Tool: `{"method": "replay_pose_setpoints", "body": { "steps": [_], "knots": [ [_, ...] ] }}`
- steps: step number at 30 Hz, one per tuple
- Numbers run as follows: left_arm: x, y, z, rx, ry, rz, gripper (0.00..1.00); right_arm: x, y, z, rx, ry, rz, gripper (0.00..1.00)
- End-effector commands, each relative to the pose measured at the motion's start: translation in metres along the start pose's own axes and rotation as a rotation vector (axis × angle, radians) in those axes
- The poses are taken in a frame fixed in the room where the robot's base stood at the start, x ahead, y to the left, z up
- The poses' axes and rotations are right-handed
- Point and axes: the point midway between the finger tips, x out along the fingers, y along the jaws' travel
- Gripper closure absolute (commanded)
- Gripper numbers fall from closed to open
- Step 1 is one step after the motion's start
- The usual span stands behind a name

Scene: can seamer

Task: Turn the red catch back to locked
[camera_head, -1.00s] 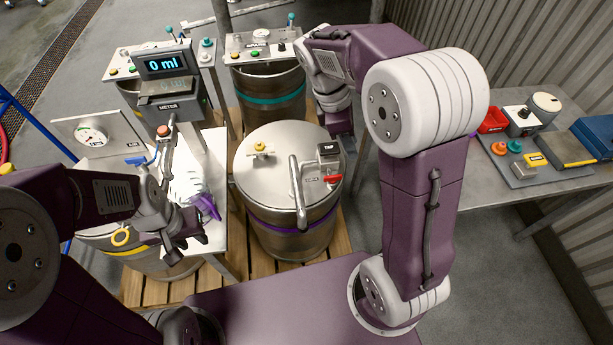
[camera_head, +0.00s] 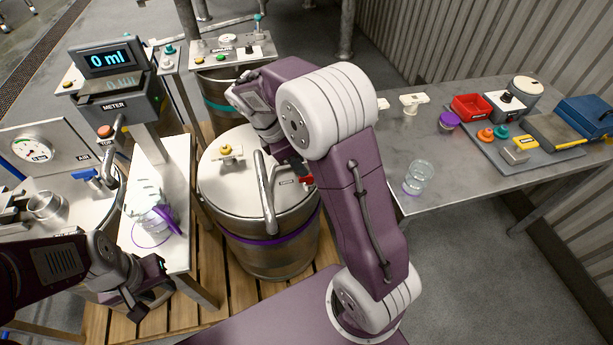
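The red catch (camera_head: 307,179) is on the lid of the steel drum with a purple band (camera_head: 270,245), on the lid's right side. Only part of it shows, since my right arm covers the area beside it. My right gripper (camera_head: 297,167) is low over the lid, right at the catch. Its fingers are mostly hidden behind my arm, so I cannot tell whether they touch the catch or are closed. My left gripper (camera_head: 158,287) is low at the left, in front of the white stand, with its fingers apart and nothing between them.
A curved lid handle (camera_head: 265,195) stands just left of the catch. A yellow-knobbed fitting (camera_head: 226,152) is on the lid's far left. The meter (camera_head: 115,85) reads 0 ml. A side table (camera_head: 450,170) at right holds a clear jar (camera_head: 418,177) and several parts.

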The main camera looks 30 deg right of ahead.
Motion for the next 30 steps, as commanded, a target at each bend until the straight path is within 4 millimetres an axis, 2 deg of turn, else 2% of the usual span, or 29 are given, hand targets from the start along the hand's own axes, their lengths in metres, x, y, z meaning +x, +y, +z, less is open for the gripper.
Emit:
{"method": "replay_pose_setpoints", "body": {
  "steps": [1, 7, 12, 18, 19, 22, 30],
  "knots": [
    [0.008, 0.0, 0.001, 0.0, 0.0, 0.0, 0.66, 0.016, -0.001, -0.001, 0.001, -0.002, -0.003, 0.68],
    [0.017, 0.0, 0.002, 0.0, 0.0, 0.0, 0.66, 0.049, 0.0, 0.0, 0.002, 0.0, -0.002, 0.68],
    [0.018, 0.0, 0.002, 0.0, 0.0, 0.0, 0.66, 0.057, 0.0, 0.0, 0.001, 0.0, 0.001, 0.68],
    [0.018, 0.0, 0.002, 0.0, 0.0, 0.0, 0.66, 0.057, 0.0, 0.0, 0.001, 0.0, 0.001, 0.68],
    [0.018, 0.0, 0.002, 0.0, 0.0, 0.0, 0.66, 0.057, 0.0, 0.0, 0.001, 0.0, 0.001, 0.71],
    [0.018, 0.0, 0.002, 0.0, 0.0, 0.0, 0.66, 0.057, 0.0, 0.0, 0.001, 0.0, 0.001, 0.99],
    [0.016, 0.0, 0.002, 0.0, 0.0, 0.0, 0.66, 0.056, 0.0, 0.001, 0.007, 0.0, -0.002, 1.0]
  ]
}}
